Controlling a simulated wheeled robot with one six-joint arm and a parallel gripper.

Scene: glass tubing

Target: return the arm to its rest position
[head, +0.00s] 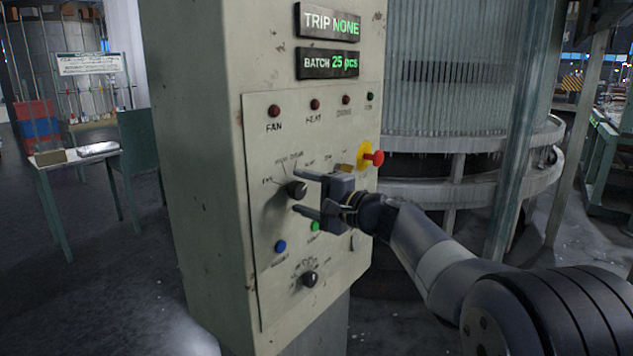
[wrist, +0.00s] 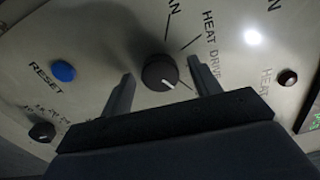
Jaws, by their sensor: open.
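My gripper (head: 304,194) is open in front of the control panel (head: 262,150) of a grey cabinet. Its fingers point at a black rotary knob (head: 296,189) marked with FAN and HEAT positions. In the wrist view the knob (wrist: 160,72) shows between and just beyond the two fingertips of my gripper (wrist: 162,75). Nothing is held between the fingers. Whether a fingertip touches the knob or panel I cannot tell. My arm reaches in from the lower right of the head view.
A red button on a yellow base (head: 375,157) sticks out right of my gripper. A green button (head: 315,226), a blue button (head: 280,246) and a lower black knob (head: 310,279) sit below. A ring-shaped machine (head: 440,190) stands behind. Open floor lies left of the cabinet.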

